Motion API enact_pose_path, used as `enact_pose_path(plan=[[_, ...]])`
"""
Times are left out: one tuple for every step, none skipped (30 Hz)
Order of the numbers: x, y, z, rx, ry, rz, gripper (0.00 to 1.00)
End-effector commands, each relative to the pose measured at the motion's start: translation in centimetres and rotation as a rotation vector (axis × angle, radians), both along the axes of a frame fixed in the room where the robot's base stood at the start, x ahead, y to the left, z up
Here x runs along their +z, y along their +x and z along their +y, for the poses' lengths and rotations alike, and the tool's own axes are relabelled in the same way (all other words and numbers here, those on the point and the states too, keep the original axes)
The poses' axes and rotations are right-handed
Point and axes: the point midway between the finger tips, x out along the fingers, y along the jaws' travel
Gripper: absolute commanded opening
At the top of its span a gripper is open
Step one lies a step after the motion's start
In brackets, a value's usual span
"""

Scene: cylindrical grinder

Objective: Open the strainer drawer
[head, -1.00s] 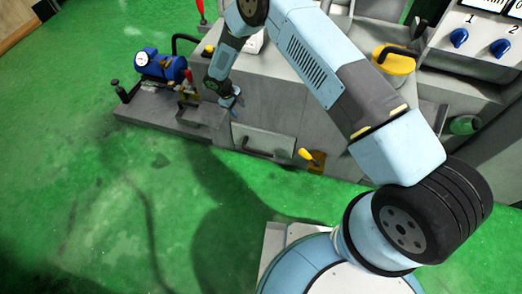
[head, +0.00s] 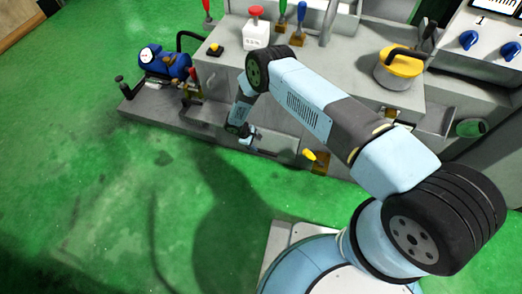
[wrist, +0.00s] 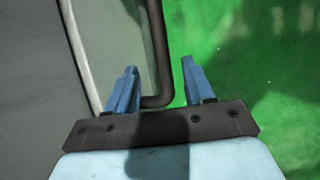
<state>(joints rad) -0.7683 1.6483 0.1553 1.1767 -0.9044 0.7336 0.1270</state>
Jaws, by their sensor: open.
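The strainer drawer (head: 284,143) is a grey front low on the machine, partly hidden behind my arm in the head view. Its dark bar handle (head: 268,153) shows beside my gripper (head: 249,140). In the wrist view, the drawer's pale front (wrist: 125,45) is on the left and the handle (wrist: 157,50) runs down between the fingers of my gripper (wrist: 160,66). The handle's bend lies near the left finger. The jaws are open, with a gap to the right finger. Contact with the handle cannot be told. The drawer looks shut.
A yellow-handled valve (head: 312,157) stands just right of the drawer. A blue pump (head: 163,63) sits on the low ledge to the left. Coloured levers (head: 291,18) and a yellow-lidded pot (head: 399,68) are on top of the machine. The green floor in front is clear.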

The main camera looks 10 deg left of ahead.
Motion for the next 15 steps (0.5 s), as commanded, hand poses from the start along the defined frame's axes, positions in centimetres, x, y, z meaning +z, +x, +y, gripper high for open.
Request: enact_pose_path(plan=[[-0.9, 0.1, -0.4, -0.001, -0.001, 0.001, 0.53], [-1.4, 0.1, -0.6, -0.001, -0.001, 0.001, 0.53], [-1.9, 0.3, -0.9, -0.001, -0.001, 0.001, 0.53], [-2.4, 0.4, -1.1, -0.001, 0.0, 0.001, 0.53], [-2.8, 0.4, -1.3, -0.002, -0.001, 0.002, 0.53], [-3.4, 0.5, -1.5, -0.001, -0.001, 0.001, 0.53], [-3.8, 0.6, -1.7, -0.001, 0.0, 0.001, 0.53], [-4.3, 0.7, -1.9, 0.0, 0.0, 0.001, 0.53], [-4.8, 0.7, -2.1, 0.0, 0.0, 0.001, 0.53], [-5.2, 0.8, -2.2, 0.0, 0.0, 0.001, 0.53], [-5.5, 0.8, -2.4, 0.0, 0.0, 0.001, 0.53], [-6.0, 0.9, -2.6, -0.001, 0.0, 0.001, 0.53], [-6.3, 1.0, -2.7, -0.001, 0.0, 0.001, 0.53], [-6.6, 1.1, -2.8, -0.001, 0.001, 0.0, 0.53], [-6.9, 1.1, -3.0, -0.001, 0.001, 0.0, 0.53]])
